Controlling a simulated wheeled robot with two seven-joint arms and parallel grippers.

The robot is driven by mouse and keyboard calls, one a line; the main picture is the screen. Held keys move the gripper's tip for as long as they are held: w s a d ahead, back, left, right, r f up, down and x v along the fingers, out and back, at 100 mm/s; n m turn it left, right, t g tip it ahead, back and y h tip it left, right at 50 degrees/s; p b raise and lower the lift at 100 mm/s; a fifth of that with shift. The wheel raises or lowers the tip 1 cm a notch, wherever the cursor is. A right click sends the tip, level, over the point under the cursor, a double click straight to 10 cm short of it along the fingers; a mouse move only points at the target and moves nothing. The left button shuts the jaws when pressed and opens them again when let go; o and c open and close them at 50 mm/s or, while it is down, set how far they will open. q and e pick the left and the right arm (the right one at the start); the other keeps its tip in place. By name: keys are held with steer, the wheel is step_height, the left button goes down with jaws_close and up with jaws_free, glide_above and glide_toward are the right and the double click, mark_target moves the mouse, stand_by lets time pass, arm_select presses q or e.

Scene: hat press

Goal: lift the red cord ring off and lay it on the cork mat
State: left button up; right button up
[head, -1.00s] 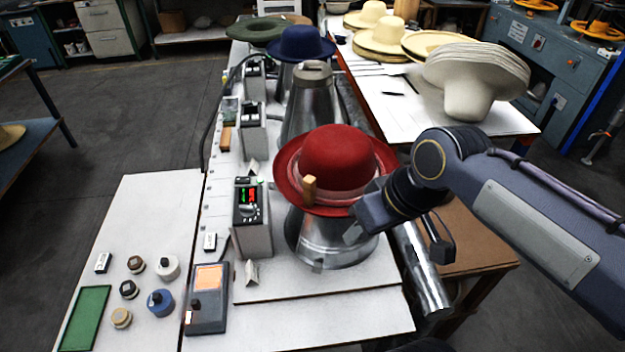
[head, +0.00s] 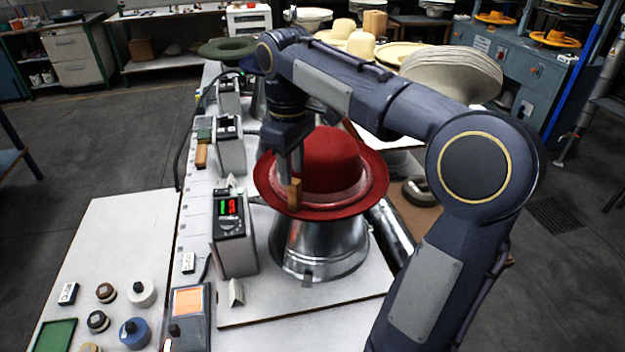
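The red hat (head: 335,160) sits brim-down on a shiny metal cone (head: 318,245). A pinkish-red cord ring (head: 335,203) lies around the base of its crown, with an upright wooden tab (head: 294,194) at the front left. My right gripper (head: 290,172) points down just above the tab, at the left of the crown. Its fingers overlap the tab's top in the picture; I cannot tell whether they grip it. The back of the ring is hidden by the crown. A brown surface (head: 413,217) to the right may be the cork mat. My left gripper is out of view.
A control box with a lit display (head: 233,235) stands close left of the cone. A metal cylinder (head: 391,232) lies to the right. A grey ring-shaped object (head: 420,190) rests on the brown surface. Small jars and a green pad (head: 54,336) are at bottom left.

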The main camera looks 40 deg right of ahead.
mark_target(294, 181)
steer(key=f, duration=0.4)
steer(key=shift+s+f, duration=0.15)
steer(key=shift+s, duration=0.15)
steer(key=shift+c, duration=0.4)
jaws_close()
